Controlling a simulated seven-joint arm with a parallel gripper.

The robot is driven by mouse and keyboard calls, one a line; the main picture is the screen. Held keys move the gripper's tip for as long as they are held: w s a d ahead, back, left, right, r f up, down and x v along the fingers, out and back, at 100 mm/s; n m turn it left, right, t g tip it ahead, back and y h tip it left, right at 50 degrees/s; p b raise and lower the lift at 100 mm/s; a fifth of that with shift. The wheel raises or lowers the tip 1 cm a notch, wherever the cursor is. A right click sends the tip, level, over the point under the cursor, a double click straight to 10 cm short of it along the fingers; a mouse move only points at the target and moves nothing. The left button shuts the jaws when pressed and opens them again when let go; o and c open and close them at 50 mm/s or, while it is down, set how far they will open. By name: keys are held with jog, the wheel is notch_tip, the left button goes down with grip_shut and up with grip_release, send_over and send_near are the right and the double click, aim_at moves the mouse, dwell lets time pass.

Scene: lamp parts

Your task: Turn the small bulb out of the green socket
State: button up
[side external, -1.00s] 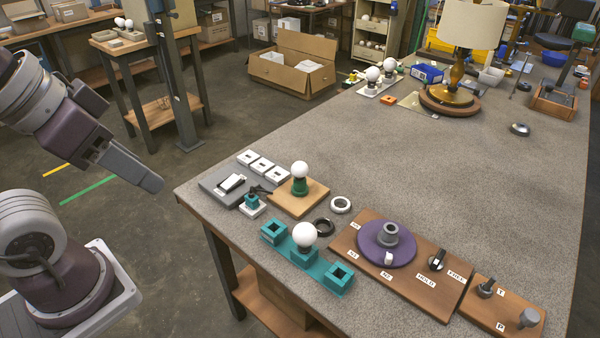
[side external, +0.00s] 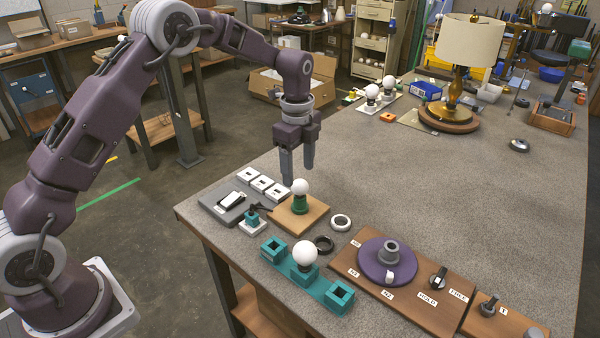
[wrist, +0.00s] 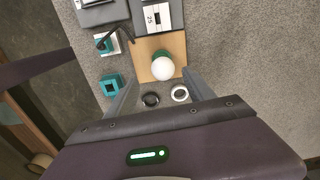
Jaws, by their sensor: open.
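The small white bulb (side external: 300,187) stands upright in the green socket (side external: 299,204), which is fixed on a square wooden board (side external: 314,217). My gripper (side external: 298,172) points down over the table close to the bulb, its fingers apart and empty. In the side view the fingertips sit just above and behind the bulb's top. In the wrist view the bulb (wrist: 163,69) lies ahead of my gripper (wrist: 160,88), between the lines of its fingers, and covers most of the socket. I see no contact with the bulb.
A teal rack (side external: 307,276) holding a larger white bulb (side external: 306,253) stands in front. A black ring (side external: 324,244) and white ring (side external: 341,222) lie near the board. A purple disc (side external: 373,265) is at right; a grey tray (side external: 221,205) at left. The table's middle is clear.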

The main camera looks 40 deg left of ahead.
aim_at(300, 194)
jog(key=shift+m, duration=0.4)
jog(key=f, duration=0.9)
jog(key=shift+w+f, duration=0.15)
jog(key=shift+w, duration=0.2)
jog(key=c, duration=1.1)
jog(key=n, duration=0.4)
jog(key=shift+c, duration=0.6)
jog(key=n, duration=0.3)
